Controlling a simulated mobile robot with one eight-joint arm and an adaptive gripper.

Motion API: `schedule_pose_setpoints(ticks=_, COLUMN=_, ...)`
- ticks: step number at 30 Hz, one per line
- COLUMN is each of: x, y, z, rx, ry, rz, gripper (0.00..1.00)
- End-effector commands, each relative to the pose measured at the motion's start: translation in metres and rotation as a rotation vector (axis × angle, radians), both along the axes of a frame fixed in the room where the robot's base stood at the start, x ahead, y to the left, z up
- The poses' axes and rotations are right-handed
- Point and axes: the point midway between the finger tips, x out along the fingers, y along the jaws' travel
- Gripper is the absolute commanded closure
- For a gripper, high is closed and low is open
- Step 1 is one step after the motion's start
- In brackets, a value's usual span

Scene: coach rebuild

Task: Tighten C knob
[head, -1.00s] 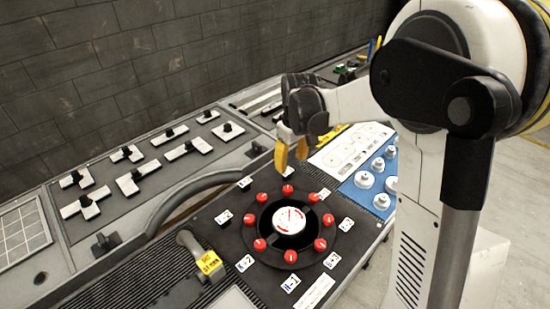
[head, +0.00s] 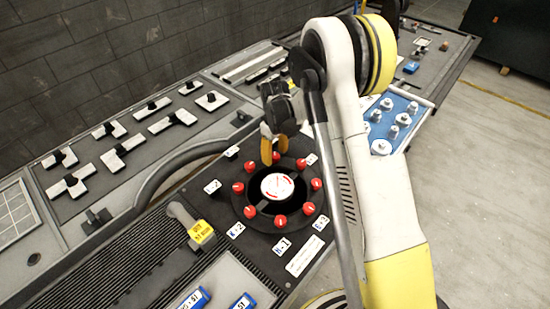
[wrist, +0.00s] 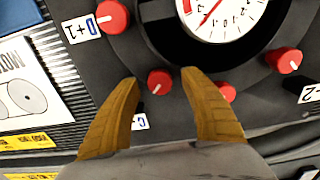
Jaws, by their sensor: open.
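A round black dial plate with a ring of several red knobs and a white gauge (head: 277,187) at its centre sits on the console. A small label with a blue letter that looks like C (wrist: 141,122) is partly hidden by my left finger in the wrist view. The red knob (wrist: 160,82) closest to that label shows between my fingertips in that view. My gripper (head: 273,152) has yellow-brown fingers, is open and empty, and points down over the far edge of the knob ring. Whether the fingers touch the knob, I cannot tell.
A red knob (wrist: 226,92) is partly covered by the right finger. The knob beside label D (wrist: 112,16) lies to the left.

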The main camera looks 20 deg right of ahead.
Motion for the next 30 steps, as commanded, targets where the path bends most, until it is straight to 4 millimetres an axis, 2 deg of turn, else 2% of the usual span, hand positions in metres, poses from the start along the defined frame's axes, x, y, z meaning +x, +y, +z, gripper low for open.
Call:
schedule_pose_setpoints(ticks=3, x=0.0001, y=0.0001, z=-0.0081, rx=0.0, ry=0.0, rz=0.0, gripper=0.48)
schedule_pose_setpoints(ticks=11, x=-0.0001, y=0.0, z=-0.0089, rx=0.0, ry=0.0, rz=0.0, gripper=0.48)
schedule_pose_setpoints(ticks=12, x=-0.0001, y=0.0, z=-0.0088, rx=0.0, ry=0.0, rz=0.0, gripper=0.52)
schedule_pose_setpoints(ticks=17, x=-0.0001, y=0.0001, z=-0.0087, rx=0.0, ry=0.0, rz=0.0, gripper=1.0)
schedule_pose_setpoints(ticks=30, x=0.0001, y=0.0001, z=-0.0093, rx=0.0, ry=0.0, rz=-0.067, gripper=1.0)
